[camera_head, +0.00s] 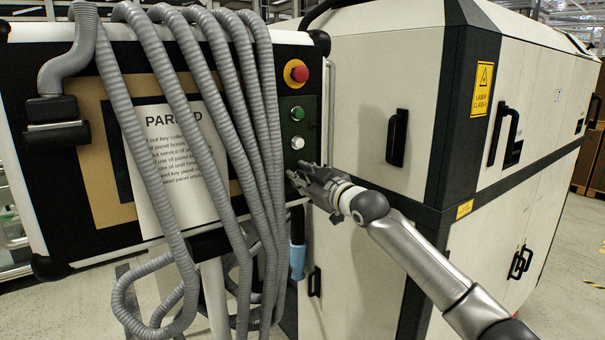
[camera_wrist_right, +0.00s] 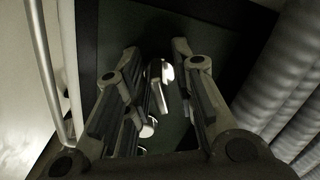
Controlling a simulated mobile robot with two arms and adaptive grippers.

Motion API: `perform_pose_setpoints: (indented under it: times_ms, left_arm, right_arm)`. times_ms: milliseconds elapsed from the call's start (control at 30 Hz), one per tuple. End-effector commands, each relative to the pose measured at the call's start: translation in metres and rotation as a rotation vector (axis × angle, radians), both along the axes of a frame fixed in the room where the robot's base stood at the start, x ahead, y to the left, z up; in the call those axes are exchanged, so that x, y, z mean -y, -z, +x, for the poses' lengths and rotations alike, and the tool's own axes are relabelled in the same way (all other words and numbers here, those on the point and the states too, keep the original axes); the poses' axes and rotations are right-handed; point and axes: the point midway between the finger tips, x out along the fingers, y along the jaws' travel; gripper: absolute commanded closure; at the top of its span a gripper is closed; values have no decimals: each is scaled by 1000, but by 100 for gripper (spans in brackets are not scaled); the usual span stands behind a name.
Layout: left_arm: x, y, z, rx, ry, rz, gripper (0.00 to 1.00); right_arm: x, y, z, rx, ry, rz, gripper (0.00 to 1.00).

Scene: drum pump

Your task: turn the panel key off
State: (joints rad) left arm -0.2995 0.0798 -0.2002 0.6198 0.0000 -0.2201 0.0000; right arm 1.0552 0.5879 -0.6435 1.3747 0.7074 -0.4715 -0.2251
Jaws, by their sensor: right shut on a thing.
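The control panel (camera_head: 62,190) stands at the left, with a dark strip of buttons along its right side. My right gripper (camera_head: 298,176) reaches in from the lower right, its fingertips at the strip's lower part below the white button. In the head view the key is hidden behind the gripper. My left gripper is not in view.
Several grey hoses (camera_head: 200,70) hang over the panel and a paper notice (camera_head: 172,140), close left of the gripper. Above it are a red stop button (camera_head: 299,71), a green button (camera_head: 297,113) and a white button (camera_head: 297,142). A large white cabinet (camera_head: 370,75) stands behind at right.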

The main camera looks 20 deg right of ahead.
Motion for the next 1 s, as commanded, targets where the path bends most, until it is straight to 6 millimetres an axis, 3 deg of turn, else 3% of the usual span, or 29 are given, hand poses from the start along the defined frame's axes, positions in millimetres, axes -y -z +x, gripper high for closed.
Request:
perform_pose_setpoints:
  times_ms: [700, 733, 1000]
  left_arm:
    - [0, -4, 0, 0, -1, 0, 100]
    - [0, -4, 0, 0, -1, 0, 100]
    - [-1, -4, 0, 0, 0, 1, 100]
  right_arm:
    - [0, 2, 0, 22, 0, -77, 99]
    - [0, 2, 0, 22, 0, -76, 73]
    - [0, 1, 0, 23, 1, -75, 71]
